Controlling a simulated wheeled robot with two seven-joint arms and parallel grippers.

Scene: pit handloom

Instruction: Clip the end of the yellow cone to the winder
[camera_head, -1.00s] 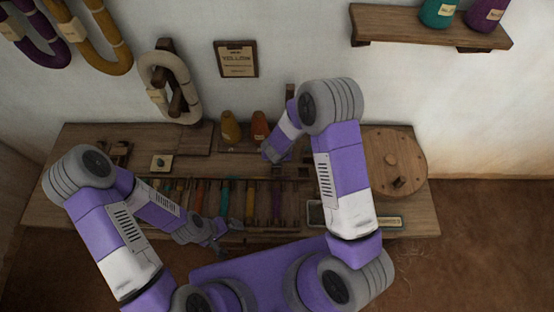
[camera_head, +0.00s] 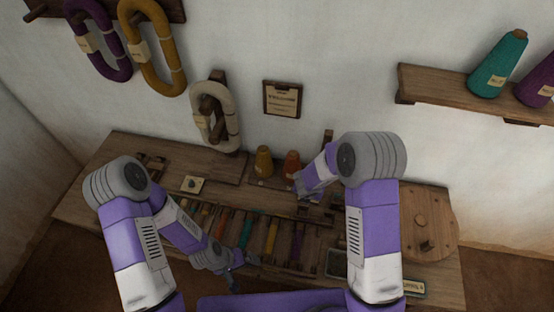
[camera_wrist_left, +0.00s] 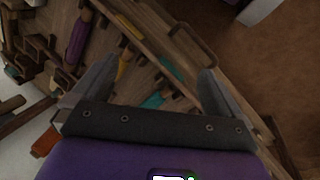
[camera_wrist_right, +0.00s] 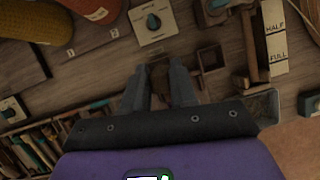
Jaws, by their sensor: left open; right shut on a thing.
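The yellow cone (camera_head: 263,162) stands at the back of the bench beside an orange cone (camera_head: 291,165). Both show at the top left of the right wrist view, the yellow one (camera_wrist_right: 30,22) cut off by the frame. My right gripper (camera_wrist_right: 158,85) is near the bench just in front of the cones, its fingers close together on something too small to make out. No yarn end is distinguishable. A round wooden wheel (camera_head: 425,222) lies at the bench's right; I cannot tell whether it belongs to the winder. My left gripper (camera_head: 234,280) is open and empty by the coloured bobbins.
Several bobbins fill a wooden rack (camera_head: 215,218). Skeins hang on the wall left; a shelf (camera_head: 450,95) holds cones at right.

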